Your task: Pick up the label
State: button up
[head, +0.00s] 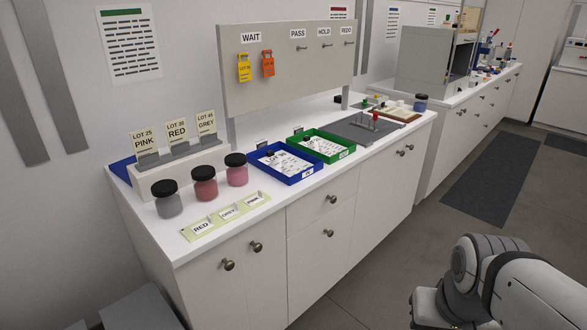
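Three small labels lie on a pale green strip (190,235) at the counter's front left: RED (202,227), GREY (229,212) and PINK (253,199). Behind them stand a grey jar (169,204), a red jar (205,188) and a pink jar (237,174), all with black lids. Upright cards read LOT 25 PINK (144,140), LOT 30 RED (176,131) and LOT 45 GREY (206,123). Which label is meant I cannot tell. My arm shows at the lower right, away from the counter; my gripper's fingers are not in view.
A blue tray (293,181) and a green tray (330,160) hold papers. A board (290,70) carries a yellow tag (244,68) and an orange tag (268,64) under WAIT. A grey mat (352,133) lies to the right. The floor (400,230) before the cabinets is clear.

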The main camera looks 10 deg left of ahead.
aim_at(229, 214)
jog(key=u, duration=0.4)
jog(key=i, duration=1.45)
jog(key=u, duration=0.9)
jog(key=k, duration=0.65)
jog(key=u, duration=0.15)
jog(key=i, duration=0.75)
jog(key=z, duration=0.1)
